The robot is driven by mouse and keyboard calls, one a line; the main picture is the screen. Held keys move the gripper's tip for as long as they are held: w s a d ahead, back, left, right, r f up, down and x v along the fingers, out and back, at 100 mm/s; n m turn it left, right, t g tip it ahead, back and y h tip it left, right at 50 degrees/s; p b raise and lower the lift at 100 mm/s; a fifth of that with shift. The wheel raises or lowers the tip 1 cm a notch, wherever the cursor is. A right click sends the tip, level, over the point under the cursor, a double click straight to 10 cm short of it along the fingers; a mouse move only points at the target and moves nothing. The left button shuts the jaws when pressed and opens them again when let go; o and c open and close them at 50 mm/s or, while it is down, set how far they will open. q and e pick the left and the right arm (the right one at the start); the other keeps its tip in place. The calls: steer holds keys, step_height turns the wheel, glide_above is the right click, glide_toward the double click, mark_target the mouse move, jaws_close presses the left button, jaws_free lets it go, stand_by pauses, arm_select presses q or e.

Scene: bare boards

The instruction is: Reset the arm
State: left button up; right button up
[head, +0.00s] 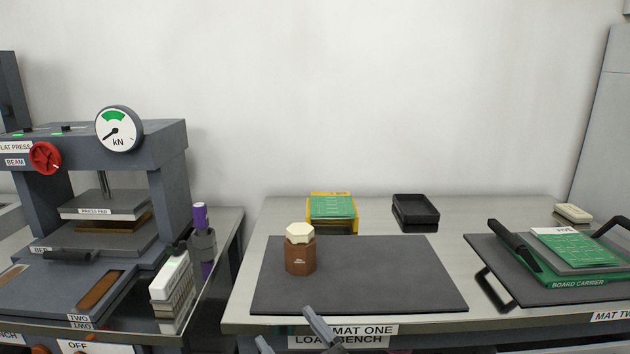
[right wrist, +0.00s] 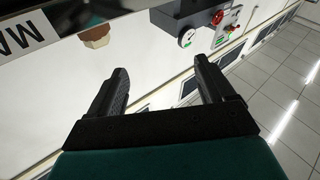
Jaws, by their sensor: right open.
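My right gripper (head: 290,332) shows only as finger tips at the bottom edge of the head view, in front of the load bench. In the right wrist view my right gripper (right wrist: 160,75) is open, with nothing between its two dark fingers. A bench front and the floor show beyond them. My left gripper is not in view. The brown hexagonal jar with a cream lid (head: 300,256) stands upright on the dark mat one (head: 400,285), apart from my right gripper.
A press (head: 110,150) with a dial stands at the left. A yellow tray of green boards (head: 333,207) and an empty black tray (head: 415,212) sit behind the mat. A green board carrier (head: 580,284) with black handles rests on mat two at the right. The right of mat one is clear.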

steer(key=s+d+f+m+g+h, duration=0.65)
steer(key=s+d+f+h, duration=0.35)
steer(key=s+d+f, duration=0.8)
arm_select(q)
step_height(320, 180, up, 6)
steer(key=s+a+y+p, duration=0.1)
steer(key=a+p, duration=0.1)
steer(key=p, duration=0.8)
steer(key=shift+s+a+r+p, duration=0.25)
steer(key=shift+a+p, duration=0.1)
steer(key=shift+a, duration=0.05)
arm_select(e)
steer(key=d+r, duration=0.3)
steer(key=r, duration=0.4)
steer(key=shift+w+r+t+h, duration=0.15)
steer(key=shift+w+t+h, duration=0.25)
steer(key=shift+w+t, duration=0.05)
steer(key=shift+d, duration=0.1)
